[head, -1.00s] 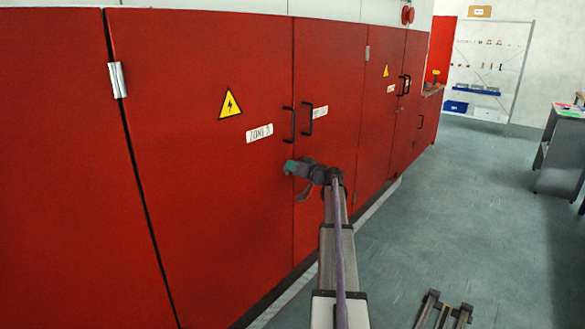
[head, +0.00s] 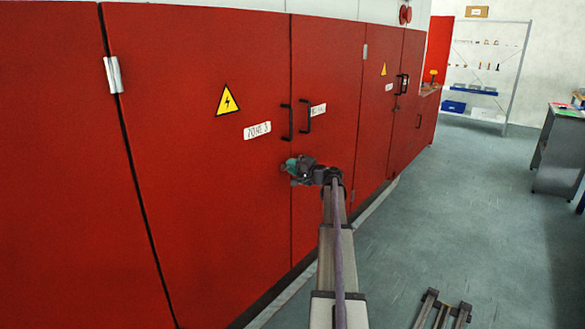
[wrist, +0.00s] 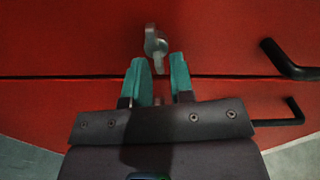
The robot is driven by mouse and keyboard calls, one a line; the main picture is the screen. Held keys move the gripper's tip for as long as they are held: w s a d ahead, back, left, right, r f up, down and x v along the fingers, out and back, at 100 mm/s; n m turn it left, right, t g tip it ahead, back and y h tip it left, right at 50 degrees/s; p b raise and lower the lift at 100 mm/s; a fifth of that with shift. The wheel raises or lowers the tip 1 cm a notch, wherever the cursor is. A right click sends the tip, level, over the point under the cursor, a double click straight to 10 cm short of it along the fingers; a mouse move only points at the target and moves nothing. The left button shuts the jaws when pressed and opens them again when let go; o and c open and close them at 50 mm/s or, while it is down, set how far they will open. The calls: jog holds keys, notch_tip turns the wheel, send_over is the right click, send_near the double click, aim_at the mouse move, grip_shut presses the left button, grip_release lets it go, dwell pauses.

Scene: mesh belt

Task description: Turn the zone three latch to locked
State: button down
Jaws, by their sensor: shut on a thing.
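The grey metal latch (wrist: 153,40) is on the red cabinet front in the wrist view. Its lever points down in that picture, at right angles to the dark door seam, with its tip by the seam. My gripper (wrist: 158,64) has teal fingers on either side of the lever tip and is shut on it. In the head view my gripper (head: 291,165) is at the door seam below the handles and hides the latch. The door (head: 190,180) to its left carries a "ZONE 3" label (head: 257,130) and a yellow warning triangle (head: 228,100).
Two black door handles (head: 287,122) flank the seam just above my gripper; they show at the right in the wrist view (wrist: 286,62). Grey floor (head: 460,220) to the right is open. A shelf rack (head: 485,70) and a grey desk (head: 558,150) stand further off.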

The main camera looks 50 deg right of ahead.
jog(key=shift+f+m, duration=0.15)
jog(key=shift+m, duration=0.85)
jog(key=c, duration=1.3)
grip_release()
jog(key=shift+o, duration=0.2)
jog(key=s+d, duration=0.1)
jog(key=s, duration=0.9)
jog(key=shift+s, duration=0.35)
jog(key=shift+d, duration=0.1)
